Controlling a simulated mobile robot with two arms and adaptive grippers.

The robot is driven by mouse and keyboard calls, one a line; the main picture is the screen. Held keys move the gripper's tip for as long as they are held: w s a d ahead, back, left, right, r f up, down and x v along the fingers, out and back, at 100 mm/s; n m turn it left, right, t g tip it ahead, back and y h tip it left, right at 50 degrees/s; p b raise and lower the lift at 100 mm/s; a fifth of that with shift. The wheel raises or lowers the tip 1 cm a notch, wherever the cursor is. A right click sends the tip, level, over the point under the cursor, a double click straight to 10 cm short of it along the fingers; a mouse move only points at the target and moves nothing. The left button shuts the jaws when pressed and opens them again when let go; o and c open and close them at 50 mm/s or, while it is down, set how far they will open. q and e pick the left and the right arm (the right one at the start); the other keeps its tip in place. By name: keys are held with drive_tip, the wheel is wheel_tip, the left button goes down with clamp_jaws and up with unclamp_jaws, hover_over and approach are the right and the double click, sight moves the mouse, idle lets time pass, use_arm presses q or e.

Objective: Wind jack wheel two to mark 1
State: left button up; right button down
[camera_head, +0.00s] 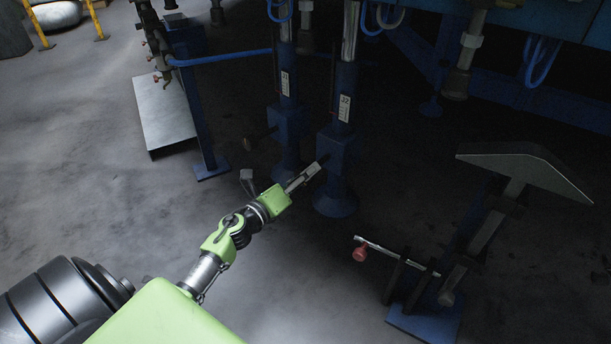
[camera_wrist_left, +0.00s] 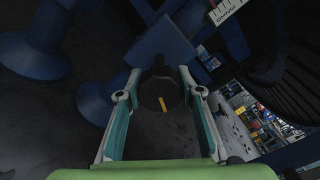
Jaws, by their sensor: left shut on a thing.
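Jack two (camera_head: 336,150) is a blue column with a white scale plate (camera_head: 345,107) marked J2. My left gripper (camera_head: 314,169) reaches its housing from the lower left. In the left wrist view, its fingers (camera_wrist_left: 160,88) are around the dark round jack wheel (camera_wrist_left: 152,92), one on each side, shut on it. The wheel's face has a yellow stripe (camera_wrist_left: 163,104), close to upright. In the head view the wheel is hidden by the gripper. Part of a white scale (camera_wrist_left: 228,10) shows at the wrist view's top edge; its reading cannot be told. My right gripper is not in view.
Jack one (camera_head: 288,125), with its dark wheel (camera_head: 251,143), stands just left of jack two. A blue stand with a red-knobbed lever (camera_head: 360,252) stands at the lower right. A blue rail (camera_head: 225,58) runs behind.

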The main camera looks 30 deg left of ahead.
use_arm(q)
drive_tip(key=shift+f+m, duration=0.1)
drive_tip(key=shift+m, duration=0.3)
drive_tip(key=o, duration=1.1)
drive_tip(key=s, duration=0.4)
drive_tip(key=s+a, duration=0.1)
drive_tip(key=s, duration=0.7)
drive_tip(key=shift+a, duration=0.15)
